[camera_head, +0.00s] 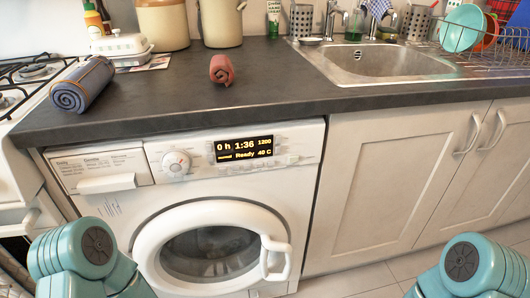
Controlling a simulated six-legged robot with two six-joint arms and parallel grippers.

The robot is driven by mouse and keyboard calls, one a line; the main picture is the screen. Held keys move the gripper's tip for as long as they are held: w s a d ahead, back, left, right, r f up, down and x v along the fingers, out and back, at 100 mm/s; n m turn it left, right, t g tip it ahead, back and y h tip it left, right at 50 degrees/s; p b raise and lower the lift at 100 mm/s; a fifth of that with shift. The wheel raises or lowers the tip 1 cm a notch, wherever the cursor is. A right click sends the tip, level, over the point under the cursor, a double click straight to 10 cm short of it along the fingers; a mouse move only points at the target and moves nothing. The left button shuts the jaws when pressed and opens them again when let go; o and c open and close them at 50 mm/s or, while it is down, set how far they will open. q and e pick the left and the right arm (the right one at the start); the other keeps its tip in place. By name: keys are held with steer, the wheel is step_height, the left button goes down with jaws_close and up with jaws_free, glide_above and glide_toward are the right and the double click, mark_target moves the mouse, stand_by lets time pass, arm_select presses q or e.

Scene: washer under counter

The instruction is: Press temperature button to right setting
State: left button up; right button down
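A white washing machine (122,206) stands under the dark counter, its round door (211,245) closed. Its black display (244,149) reads 0 h 1:36, 1200, normal, Ready and 40 C in yellow. A dial (176,163) is left of the display. A row of small pale buttons (270,162) runs below the display; their labels are too small to read, so I cannot tell which is for temperature. Two teal parts of my arms show at the bottom left and bottom right, apart from the machine. Neither gripper is in view.
A rolled blue towel (83,84) and a rolled red cloth (221,69) lie on the counter (180,98). A sink (384,62) and dish rack (485,42) are at right.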

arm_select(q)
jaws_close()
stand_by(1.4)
